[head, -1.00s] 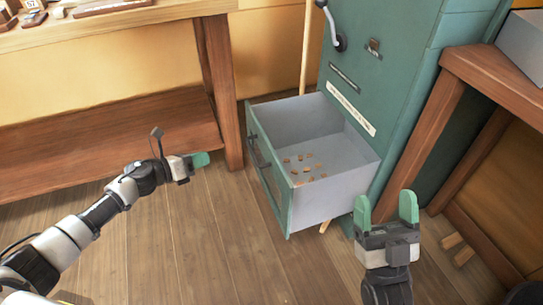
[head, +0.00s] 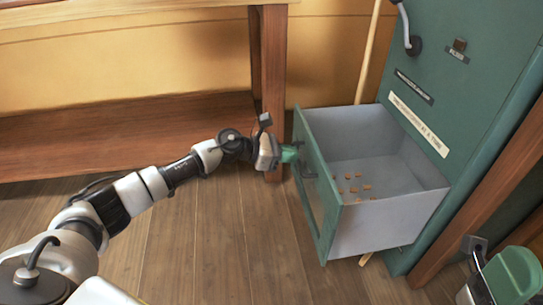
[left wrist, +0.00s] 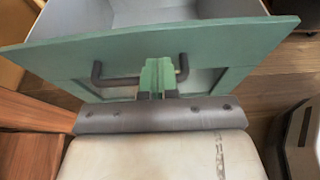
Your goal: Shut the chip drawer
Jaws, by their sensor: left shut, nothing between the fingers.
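The chip drawer (head: 385,218) stands pulled out of the green cabinet (head: 455,80), with several small orange-brown chips (head: 352,187) on its grey floor. Its green front (head: 318,198) faces left and has a dark bar handle (head: 306,168). My left gripper (head: 291,154) is at the upper part of that front. In the left wrist view its two green fingers (left wrist: 158,76) are together and empty, in front of the handle (left wrist: 112,80) between its ends. I cannot tell whether they touch it. My right gripper (head: 508,272) shows only partly at the lower right.
A wooden bench (head: 130,12) with a low shelf (head: 120,135) stands at the left, its leg (head: 273,90) close behind my left gripper. A wooden post (head: 490,190) is right of the cabinet. The plank floor (head: 200,245) before the drawer is clear.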

